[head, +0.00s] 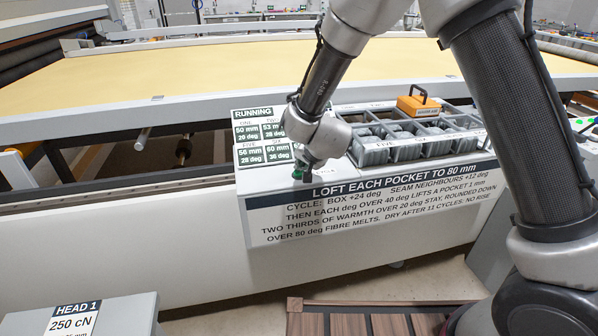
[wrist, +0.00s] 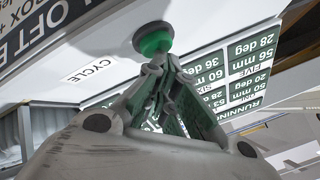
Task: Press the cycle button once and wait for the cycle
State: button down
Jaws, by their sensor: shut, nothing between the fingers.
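In the head view my gripper (head: 302,172) points down at the console top and mostly hides the button. The status display (head: 252,113) reads RUNNING, with green tiles giving mm and deg values such as 56 mm and 60 mm. It also shows in the wrist view (wrist: 210,85).
A lettered instruction panel (head: 375,205) covers the console front. A yellow quilting bed (head: 200,75) lies behind. A HEAD 1 box (head: 120,310) stands at front left.

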jog(key=shift+r, duration=0.85)
jog(key=shift+d+r, duration=0.1)
jog(key=shift+r, duration=2.3)
